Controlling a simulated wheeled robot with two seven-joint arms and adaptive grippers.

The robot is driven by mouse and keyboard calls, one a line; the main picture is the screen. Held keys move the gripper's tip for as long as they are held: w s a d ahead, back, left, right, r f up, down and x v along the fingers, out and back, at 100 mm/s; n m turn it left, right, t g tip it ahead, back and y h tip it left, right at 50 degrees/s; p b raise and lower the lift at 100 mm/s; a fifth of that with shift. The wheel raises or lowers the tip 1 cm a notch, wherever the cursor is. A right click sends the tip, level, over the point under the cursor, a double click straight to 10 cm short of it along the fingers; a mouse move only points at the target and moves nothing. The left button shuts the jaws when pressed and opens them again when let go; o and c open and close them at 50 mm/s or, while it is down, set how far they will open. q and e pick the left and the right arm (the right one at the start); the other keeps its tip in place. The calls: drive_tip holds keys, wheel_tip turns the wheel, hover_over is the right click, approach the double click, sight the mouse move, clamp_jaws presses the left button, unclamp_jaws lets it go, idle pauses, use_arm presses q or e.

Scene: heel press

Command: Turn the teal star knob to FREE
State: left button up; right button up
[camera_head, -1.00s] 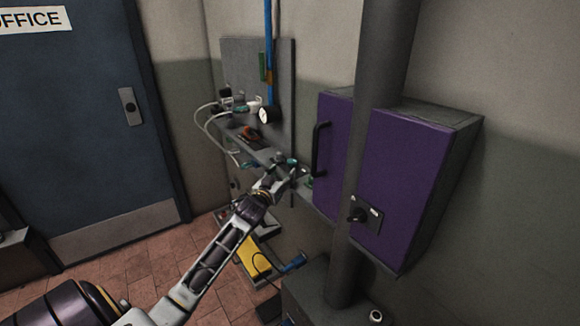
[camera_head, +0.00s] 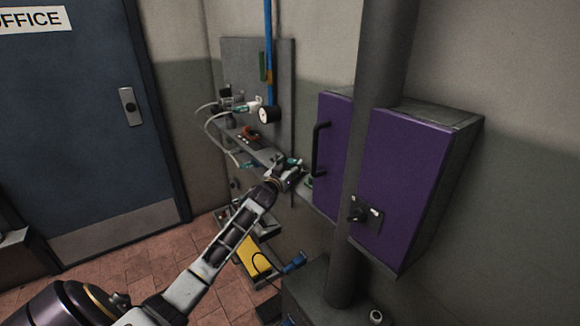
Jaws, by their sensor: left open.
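A small teal part (camera_head: 293,161), which looks like the star knob, shows at the right end of the grey bench-like panel (camera_head: 268,153). My left gripper (camera_head: 290,172) is at this teal part and partly covers it. The gripper's fingers are open. They are small and dark in this view, and I cannot tell whether they touch the knob or sit around it. The knob's pointer and any FREE marking are too small to read. My right gripper is out of view.
A purple cabinet (camera_head: 405,180) with a black handle (camera_head: 319,150) stands close right of my gripper, behind a thick grey pole (camera_head: 376,80). A gauge (camera_head: 268,115), white hoses and a blue pipe (camera_head: 268,55) are above. A yellow block (camera_head: 255,257) is below. A blue door (camera_head: 80,120) is left.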

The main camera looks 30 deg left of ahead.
use_arm(q)
drive_tip(key=shift+w+a, duration=0.1)
drive_tip(key=shift+w, duration=0.15)
clamp_jaws()
idle(0.4)
